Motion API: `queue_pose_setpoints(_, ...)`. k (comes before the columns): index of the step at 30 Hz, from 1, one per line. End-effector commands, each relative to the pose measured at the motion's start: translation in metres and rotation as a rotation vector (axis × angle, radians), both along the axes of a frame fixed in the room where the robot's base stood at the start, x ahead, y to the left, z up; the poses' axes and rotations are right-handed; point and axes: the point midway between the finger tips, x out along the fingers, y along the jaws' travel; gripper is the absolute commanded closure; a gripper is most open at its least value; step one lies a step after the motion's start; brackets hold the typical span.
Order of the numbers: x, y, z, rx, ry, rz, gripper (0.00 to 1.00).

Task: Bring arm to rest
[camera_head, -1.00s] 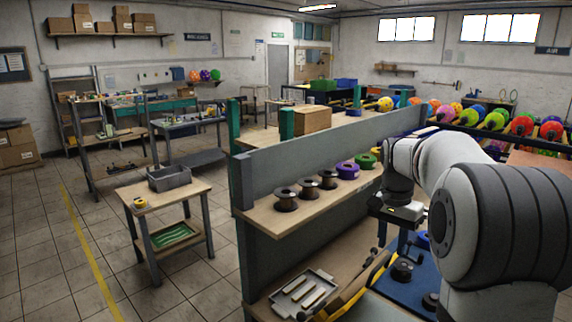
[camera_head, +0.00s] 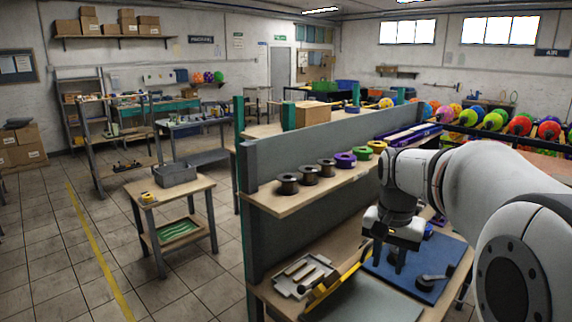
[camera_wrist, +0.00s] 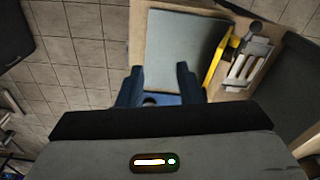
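My arm reaches in from the right of the head view and bends down at the wrist. My gripper (camera_head: 388,262) points down over the workbench, above the blue mat (camera_head: 440,285). In the wrist view its two dark fingers (camera_wrist: 158,78) stand apart with nothing held between them. The grey board (camera_wrist: 175,50) and part of the blue mat show beyond and between the fingers. In the head view I cannot tell the exact gap between fingertips and mat.
Several spools, including a dark one (camera_head: 288,184), stand on the shelf (camera_head: 268,203) behind the bench. A metal tray (camera_head: 303,276) and a yellow bar (camera_wrist: 216,62) lie beside the board. A small cart (camera_head: 170,190) stands left on open tiled floor.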

Motion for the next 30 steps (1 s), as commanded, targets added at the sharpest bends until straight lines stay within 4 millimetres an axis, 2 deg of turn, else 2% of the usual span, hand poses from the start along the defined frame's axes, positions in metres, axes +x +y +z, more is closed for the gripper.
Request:
queue_pose_setpoints(5,-0.048,0.022,-0.017,-0.008,-0.058,0.144,0.67)
queue_pose_setpoints(12,-0.13,0.051,-0.062,-0.033,-0.161,0.4,0.67)
queue_pose_setpoints(15,-0.155,0.058,-0.081,-0.046,-0.194,0.482,0.67)
queue_pose_setpoints(18,-0.171,0.062,-0.094,-0.055,-0.216,0.539,0.67)
queue_pose_setpoints(21,-0.179,0.061,-0.101,-0.061,-0.227,0.567,0.67)
queue_pose_setpoints(30,-0.182,0.062,-0.102,-0.062,-0.229,0.576,0.67)
